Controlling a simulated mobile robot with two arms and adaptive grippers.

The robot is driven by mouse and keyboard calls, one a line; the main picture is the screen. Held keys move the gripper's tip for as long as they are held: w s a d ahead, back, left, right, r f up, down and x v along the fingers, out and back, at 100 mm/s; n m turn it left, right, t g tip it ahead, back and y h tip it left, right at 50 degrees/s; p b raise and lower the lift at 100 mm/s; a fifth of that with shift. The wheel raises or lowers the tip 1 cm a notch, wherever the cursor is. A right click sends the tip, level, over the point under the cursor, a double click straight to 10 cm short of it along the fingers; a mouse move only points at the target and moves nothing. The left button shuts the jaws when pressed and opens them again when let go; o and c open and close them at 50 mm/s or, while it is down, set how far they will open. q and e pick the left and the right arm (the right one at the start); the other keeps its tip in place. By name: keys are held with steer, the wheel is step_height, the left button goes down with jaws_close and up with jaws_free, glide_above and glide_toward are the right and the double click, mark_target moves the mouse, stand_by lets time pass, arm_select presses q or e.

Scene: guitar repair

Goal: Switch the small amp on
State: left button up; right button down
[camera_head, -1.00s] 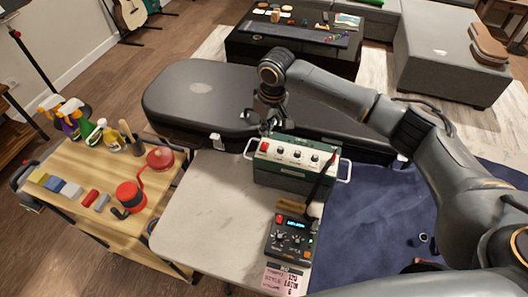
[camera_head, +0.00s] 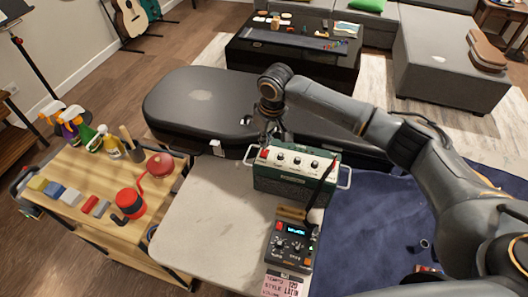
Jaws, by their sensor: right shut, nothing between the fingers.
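The small amp (camera_head: 292,183) is a dark green box with a pale top panel and metal side handles, standing on the light table. Its top panel carries a red switch (camera_head: 263,155) at the left end and several dark knobs to the right of it. My right gripper (camera_head: 269,142) points down, shut and empty, just above and behind the red switch. I cannot tell whether the fingertips touch the switch, or which way it is set. My left gripper is not in view.
A pedal unit with a lit display (camera_head: 291,243) sits in front of the amp, with a brush leaning nearby. A black guitar case (camera_head: 200,97) lies behind. A wooden cart (camera_head: 85,205) with bottles and tools stands left. The table's left front (camera_head: 200,225) is clear.

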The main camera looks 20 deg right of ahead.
steer(key=shift+f, duration=1.1)
stand_by(1.0)
steer(key=shift+s+r, duration=0.1)
steer(key=shift+r+p, duration=0.8)
steer(key=shift+p, duration=0.05)
step_height(320, 180, up, 5)
steer(key=p, duration=0.6)
steer(key=shift+r, duration=0.2)
steer(key=shift+f, duration=0.1)
